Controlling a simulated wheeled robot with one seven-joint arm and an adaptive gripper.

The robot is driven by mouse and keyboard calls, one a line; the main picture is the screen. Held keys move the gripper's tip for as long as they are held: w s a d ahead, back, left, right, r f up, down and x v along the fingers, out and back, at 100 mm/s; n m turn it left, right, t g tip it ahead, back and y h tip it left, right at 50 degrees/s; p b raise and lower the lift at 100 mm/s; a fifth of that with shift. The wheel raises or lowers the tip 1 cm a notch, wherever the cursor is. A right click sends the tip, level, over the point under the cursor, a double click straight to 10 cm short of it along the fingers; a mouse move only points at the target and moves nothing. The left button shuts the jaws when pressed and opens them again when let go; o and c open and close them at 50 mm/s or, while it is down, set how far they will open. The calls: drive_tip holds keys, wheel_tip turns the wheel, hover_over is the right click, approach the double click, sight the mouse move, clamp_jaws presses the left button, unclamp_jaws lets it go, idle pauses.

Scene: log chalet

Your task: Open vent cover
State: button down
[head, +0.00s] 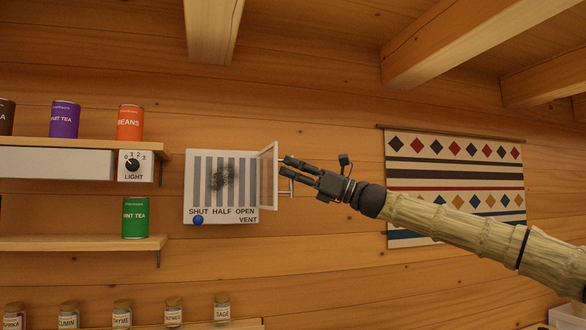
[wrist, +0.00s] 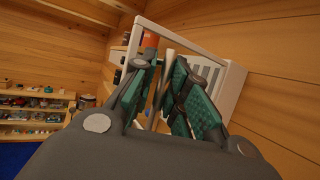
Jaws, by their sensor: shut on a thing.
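The vent (head: 210,185) is a white wall panel with grey slats and a dark smudge, marked SHUT, HALF, OPEN and VENT. A blue knob (head: 198,220) sits below SHUT. The vent cover (head: 268,178), a pale-framed flap, stands out from the panel's right edge, leaving the slats uncovered in the head view. The cover's frame also shows in the wrist view (wrist: 188,42). My gripper (head: 285,165) is at the cover's right side. In the wrist view my gripper (wrist: 168,95) is shut on the cover's bar handle (wrist: 166,72); the fingers partly hide it.
Shelves at the left hold cans, including an orange beans can (head: 130,122) and a green mint tea can (head: 135,217). A patterned wall hanging (head: 455,180) is behind my arm. Spice jars (head: 173,312) stand below.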

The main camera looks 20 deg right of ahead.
drive_tip(key=shift+d+r, duration=0.15)
drive_tip(key=shift+r, duration=0.15)
drive_tip(key=c, duration=1.5)
unclamp_jaws()
drive_tip(key=shift+w, duration=0.15)
drive_tip(key=shift+w+a+f, duration=0.2)
drive_tip(key=shift+w+f, duration=0.05)
drive_tip(key=shift+s, duration=0.15)
drive_tip(key=shift+d, duration=0.1)
drive_tip(key=v, duration=1.2)
drive_tip(key=shift+d, duration=0.1)
